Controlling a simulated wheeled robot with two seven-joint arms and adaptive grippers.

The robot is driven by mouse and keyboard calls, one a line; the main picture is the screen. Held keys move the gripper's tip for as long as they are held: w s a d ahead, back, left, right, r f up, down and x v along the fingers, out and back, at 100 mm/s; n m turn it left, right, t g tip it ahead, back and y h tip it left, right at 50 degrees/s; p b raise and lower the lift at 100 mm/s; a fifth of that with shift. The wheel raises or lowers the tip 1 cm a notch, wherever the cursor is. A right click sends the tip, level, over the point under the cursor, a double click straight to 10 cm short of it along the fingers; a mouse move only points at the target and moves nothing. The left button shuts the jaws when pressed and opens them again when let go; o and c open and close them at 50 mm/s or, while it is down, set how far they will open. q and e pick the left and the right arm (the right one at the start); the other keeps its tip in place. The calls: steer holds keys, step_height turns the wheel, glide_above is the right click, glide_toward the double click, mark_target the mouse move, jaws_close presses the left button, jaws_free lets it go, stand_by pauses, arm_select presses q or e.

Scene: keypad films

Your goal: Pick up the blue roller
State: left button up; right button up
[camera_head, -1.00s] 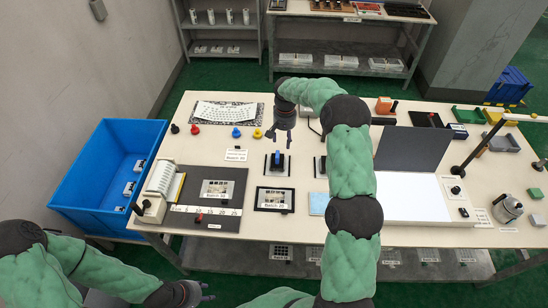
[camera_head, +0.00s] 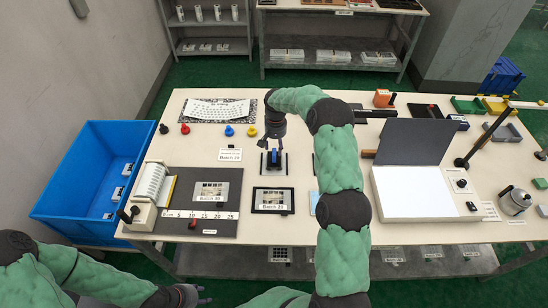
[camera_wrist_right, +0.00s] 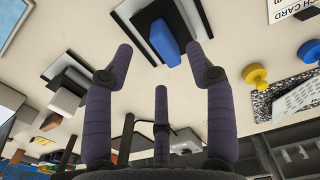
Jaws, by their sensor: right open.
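The blue roller (camera_head: 273,157) stands on a dark square pad (camera_head: 264,168) in the middle of the table. In the right wrist view the blue roller (camera_wrist_right: 165,43) shows beyond my fingertips, between the two outer fingers. My right gripper (camera_head: 272,142) is over the roller, with fingers pointing down; in the right wrist view the gripper (camera_wrist_right: 160,68) is spread open and empty. I see no finger touching the roller. My left gripper (camera_head: 190,296) is low at the left front, away from the roller; its finger opening is too small to tell.
A framed Batch 20 card (camera_head: 272,200) lies in front of the pad. Behind are coloured knobs, including a blue one (camera_head: 229,130) and a yellow one (camera_head: 252,131). A white light panel (camera_head: 412,195) with a dark raised lid is to the right. A blue bin (camera_head: 60,203) is at left.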

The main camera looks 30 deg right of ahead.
mark_target(275, 152)
steer(key=f, duration=0.5)
steer(key=shift+w+d, duration=0.15)
steer(key=shift+w, duration=0.1)
jaws_close()
